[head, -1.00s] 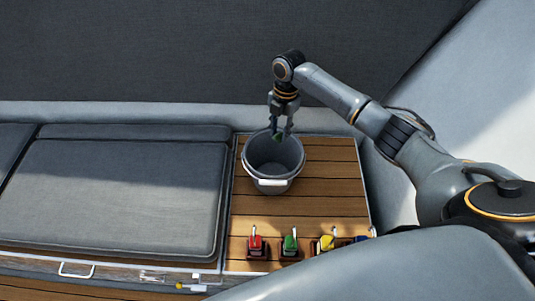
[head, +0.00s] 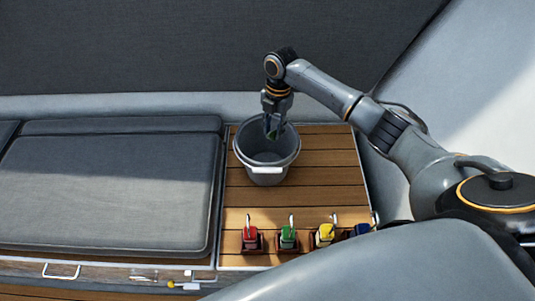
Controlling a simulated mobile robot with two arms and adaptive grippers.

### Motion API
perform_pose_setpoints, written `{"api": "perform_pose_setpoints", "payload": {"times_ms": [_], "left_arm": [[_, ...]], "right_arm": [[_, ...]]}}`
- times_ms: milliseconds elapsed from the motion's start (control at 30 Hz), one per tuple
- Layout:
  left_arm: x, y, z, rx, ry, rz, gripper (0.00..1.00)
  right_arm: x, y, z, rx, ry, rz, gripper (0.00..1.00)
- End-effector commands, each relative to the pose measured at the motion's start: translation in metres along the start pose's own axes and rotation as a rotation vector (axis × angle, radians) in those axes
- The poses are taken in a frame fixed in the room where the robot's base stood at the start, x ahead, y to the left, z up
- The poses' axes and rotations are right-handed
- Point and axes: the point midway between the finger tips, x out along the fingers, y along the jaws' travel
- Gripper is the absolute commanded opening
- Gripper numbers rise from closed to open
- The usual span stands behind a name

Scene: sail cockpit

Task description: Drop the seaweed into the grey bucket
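The grey bucket (head: 265,177) stands upright on the slatted wooden deck, with its white handle grip at the front. My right gripper (head: 272,132) points down over the back part of the bucket's mouth. A small dark green piece, the seaweed (head: 272,135), shows between its fingertips, and the fingers look closed on it. The visible inside of the bucket looks empty, though the gripper covers part of the back wall. My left gripper is not in view.
Red (head: 251,238), green (head: 288,237), yellow (head: 324,235) and blue (head: 362,230) levers stand in a row in front of the bucket. A grey seat cushion (head: 105,190) lies to the left. Bare deck is clear right of the bucket.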

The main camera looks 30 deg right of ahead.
Motion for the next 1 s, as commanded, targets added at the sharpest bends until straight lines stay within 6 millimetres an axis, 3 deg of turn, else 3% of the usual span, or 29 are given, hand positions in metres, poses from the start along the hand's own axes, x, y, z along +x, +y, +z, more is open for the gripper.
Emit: {"api": "perform_pose_setpoints", "payload": {"times_ms": [33, 133, 533, 1000], "left_arm": [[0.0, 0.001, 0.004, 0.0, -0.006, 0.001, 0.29], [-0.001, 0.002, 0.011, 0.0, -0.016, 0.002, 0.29], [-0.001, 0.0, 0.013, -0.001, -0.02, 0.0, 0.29], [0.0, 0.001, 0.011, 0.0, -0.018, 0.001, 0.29]], "right_arm": [[0.0, 0.0, 0.0, 0.0, 0.0, 0.0, 0.37], [0.0, 0.0, 0.0, 0.0, 0.0, 0.0, 0.56], [-0.007, 0.001, 0.001, 0.0, -0.001, 0.002, 0.56], [-0.098, 0.001, 0.001, 0.0, -0.002, 0.003, 0.56]]}}
